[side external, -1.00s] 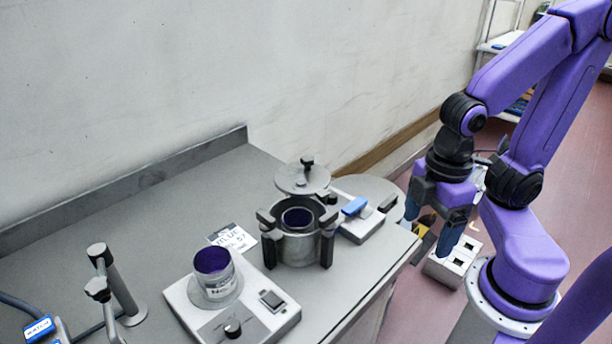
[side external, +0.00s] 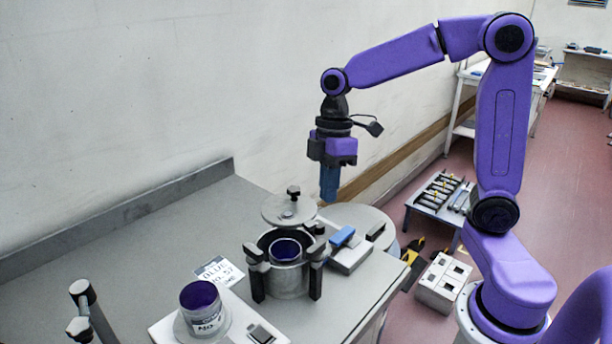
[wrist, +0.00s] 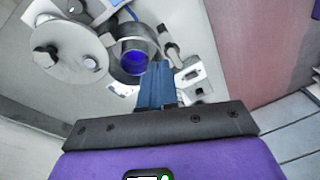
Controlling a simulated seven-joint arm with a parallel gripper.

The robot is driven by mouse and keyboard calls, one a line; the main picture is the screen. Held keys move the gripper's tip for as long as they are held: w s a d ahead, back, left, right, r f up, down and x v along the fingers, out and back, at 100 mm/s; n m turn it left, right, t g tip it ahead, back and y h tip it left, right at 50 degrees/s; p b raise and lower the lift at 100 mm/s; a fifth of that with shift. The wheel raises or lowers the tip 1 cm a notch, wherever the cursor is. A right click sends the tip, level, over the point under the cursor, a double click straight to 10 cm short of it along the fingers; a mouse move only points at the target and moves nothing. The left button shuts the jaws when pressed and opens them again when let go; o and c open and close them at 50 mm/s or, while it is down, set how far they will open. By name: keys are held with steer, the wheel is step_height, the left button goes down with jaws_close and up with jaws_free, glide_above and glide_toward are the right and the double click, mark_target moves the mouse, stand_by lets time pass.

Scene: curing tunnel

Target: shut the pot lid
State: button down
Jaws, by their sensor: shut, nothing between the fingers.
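The pot (side external: 287,283) is a grey metal cylinder with dark clamps around it, standing near the table's front edge. Its mouth is open and a cup with purple contents (side external: 286,249) sits inside. The pot lid (side external: 283,211) is a round grey disc with a black knob, raised above and behind the pot, apart from its mouth. In the wrist view, the lid (wrist: 78,62) appears large at upper left, beside the pot. My gripper (side external: 329,198) is shut and empty, pointing down in the air, right of the lid in the side view. Its blue fingers (wrist: 156,84) show in the wrist view.
A white block with a blue handle (side external: 341,238) stands right of the pot, by a round grey plate (side external: 375,222). A purple-filled cup (side external: 202,306) stands on a white device at front left. A printed card (side external: 218,270) lies left of the pot.

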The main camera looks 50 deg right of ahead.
steer(key=w+d+n+t+y, duration=0.2)
steer(key=w+d, duration=1.3)
steer(key=d, duration=0.4)
steer(key=a+f, duration=0.7)
steer(key=f, duration=0.1)
steer(key=shift+w+a, duration=0.35)
steer(key=shift+w, duration=0.05)
steer(key=shift+w+a+f, duration=0.1)
